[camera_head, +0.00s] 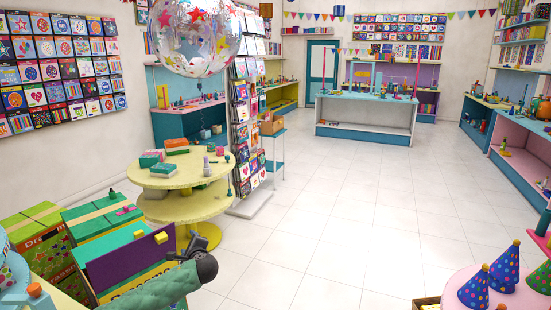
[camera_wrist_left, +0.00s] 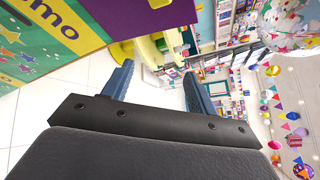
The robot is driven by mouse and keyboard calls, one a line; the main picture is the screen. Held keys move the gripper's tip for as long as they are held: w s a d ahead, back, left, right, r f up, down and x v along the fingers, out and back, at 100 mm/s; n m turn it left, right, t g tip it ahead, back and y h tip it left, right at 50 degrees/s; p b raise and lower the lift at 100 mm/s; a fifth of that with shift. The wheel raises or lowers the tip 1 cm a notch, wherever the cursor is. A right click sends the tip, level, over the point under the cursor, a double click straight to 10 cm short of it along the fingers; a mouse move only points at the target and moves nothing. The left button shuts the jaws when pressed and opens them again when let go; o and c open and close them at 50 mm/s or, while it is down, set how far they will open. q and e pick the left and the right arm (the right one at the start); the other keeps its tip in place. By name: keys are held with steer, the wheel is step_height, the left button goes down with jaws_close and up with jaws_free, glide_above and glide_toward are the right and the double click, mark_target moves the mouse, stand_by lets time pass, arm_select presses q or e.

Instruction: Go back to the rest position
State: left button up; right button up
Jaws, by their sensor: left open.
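My left gripper (camera_head: 192,245) is low at the left in the head view, in front of the green boxes and the round yellow table. In the left wrist view its two blue-grey fingers (camera_wrist_left: 157,88) stand wide apart with nothing between them. It is open and empty. My right gripper is not in view. A clear balloon with coloured stars (camera_head: 195,38) hangs at the top left in the head view. It also shows in the upper right of the left wrist view (camera_wrist_left: 290,28).
Several green boxes (camera_head: 95,222) and a purple panel with a yellow knob (camera_head: 128,262) are close to my left gripper. The round yellow table (camera_head: 182,176) stands just beyond. A pink table (camera_head: 490,292) with party hats is at right. The middle floor is clear.

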arm_select(q)
steer(key=w+d+f+n+h, duration=0.4)
steer(key=f+n+h, duration=0.1)
steer(key=f+n, duration=0.3)
steer(key=s+d+f+n+g+h, duration=0.1)
steer(key=s+f+n, duration=0.1)
steer(key=s+f, duration=0.5)
steer(key=s+f+n+g+h, duration=0.1)
steer(key=s+f+g, duration=0.15)
steer(key=f, duration=0.85)
steer(key=s+d+f+n+g+h, duration=0.1)
steer(key=s+f+n, duration=0.1)
steer(key=s+f, duration=0.5)
steer(key=s+d+f+n+g, duration=0.1)
steer(key=s+f+n+g, duration=0.25)
steer(key=s+f, duration=1.8)
steer(key=s+d+f+g, duration=0.1)
steer(key=s+f, duration=0.2)
steer(key=s, duration=0.6)
steer(key=s+d+f+g, duration=0.1)
steer(key=s+f, duration=0.2)
steer(key=s, duration=0.7)
steer(key=s+d+f+g, duration=0.1)
steer(key=s+f, duration=0.3)
steer(key=s, duration=0.6)
steer(key=shift+s+d+g, duration=0.2)
steer(key=shift+d+g, duration=0.1)
steer(key=shift+d, duration=0.25)
steer(key=shift+f, duration=0.1)
steer(key=shift+c, duration=0.2)
